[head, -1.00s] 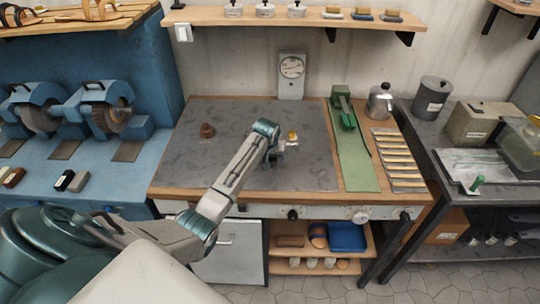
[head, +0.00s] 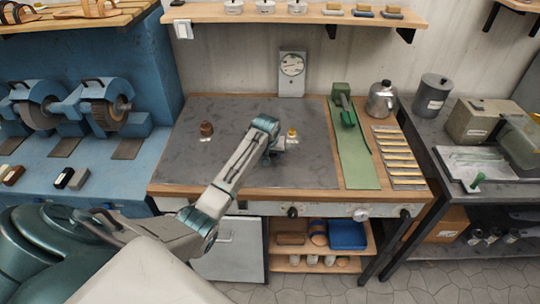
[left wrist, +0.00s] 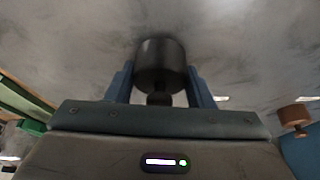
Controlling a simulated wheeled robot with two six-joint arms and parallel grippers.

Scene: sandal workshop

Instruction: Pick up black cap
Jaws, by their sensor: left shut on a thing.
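The black cap (left wrist: 160,62) is a dark cylinder with a narrower part below it in the left wrist view. It sits between the two blue fingers of my left gripper (left wrist: 160,85), which is shut on it. In the head view my left gripper (head: 278,148) is over the right half of the grey worktop, and the cap cannot be made out there. I cannot tell whether the cap touches the worktop. My right gripper is not in view.
A brown knob-like piece (head: 207,128) stands on the left of the grey worktop (head: 235,115). A small yellow-topped piece (head: 292,133) stands just right of my gripper. A green tool (head: 344,104) and several strips (head: 398,158) lie at the right.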

